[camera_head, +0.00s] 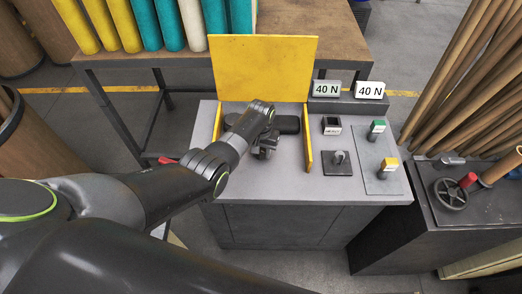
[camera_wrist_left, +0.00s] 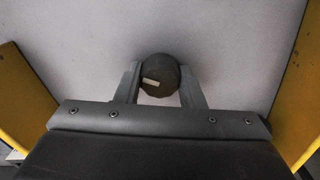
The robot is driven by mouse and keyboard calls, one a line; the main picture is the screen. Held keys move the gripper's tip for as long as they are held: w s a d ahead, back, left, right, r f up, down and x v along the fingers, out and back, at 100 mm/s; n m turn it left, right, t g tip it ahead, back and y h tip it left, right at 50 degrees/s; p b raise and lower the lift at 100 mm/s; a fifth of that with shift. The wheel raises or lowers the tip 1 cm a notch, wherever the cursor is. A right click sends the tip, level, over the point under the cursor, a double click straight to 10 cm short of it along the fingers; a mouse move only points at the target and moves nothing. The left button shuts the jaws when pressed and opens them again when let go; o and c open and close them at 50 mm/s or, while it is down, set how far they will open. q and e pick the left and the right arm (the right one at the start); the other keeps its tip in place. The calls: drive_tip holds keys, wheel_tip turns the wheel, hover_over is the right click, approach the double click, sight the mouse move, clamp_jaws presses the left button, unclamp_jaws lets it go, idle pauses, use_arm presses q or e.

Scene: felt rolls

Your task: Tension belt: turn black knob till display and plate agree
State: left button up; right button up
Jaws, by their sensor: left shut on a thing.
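The black knob (camera_wrist_left: 158,72) is round with a pale mark on its face; it shows in the left wrist view against a light grey surface. My left gripper (camera_wrist_left: 160,88) is shut on it, one finger on each side. In the head view my left gripper (camera_head: 266,149) is over the grey bench, between yellow side panels, and I cannot make out the knob there. Two small signs stand at the back right of the bench. The left sign (camera_head: 326,89) reads 40 N, and the right sign (camera_head: 370,91) also reads 40 N. My right gripper is not in view.
A yellow back panel (camera_head: 264,68) and a yellow side panel (camera_head: 309,138) border the work spot. Right of it are a small black lever (camera_head: 340,158), a green button (camera_head: 377,126) and a yellow button (camera_head: 389,164).

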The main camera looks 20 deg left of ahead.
sight(261, 150)
use_arm(q)
drive_tip(key=o, duration=1)
drive_tip(key=shift+r, duration=0.6)
wheel_tip(261, 150, up, 16)
drive_tip(key=b, duration=0.1)
drive_tip(key=shift+r, duration=0.15)
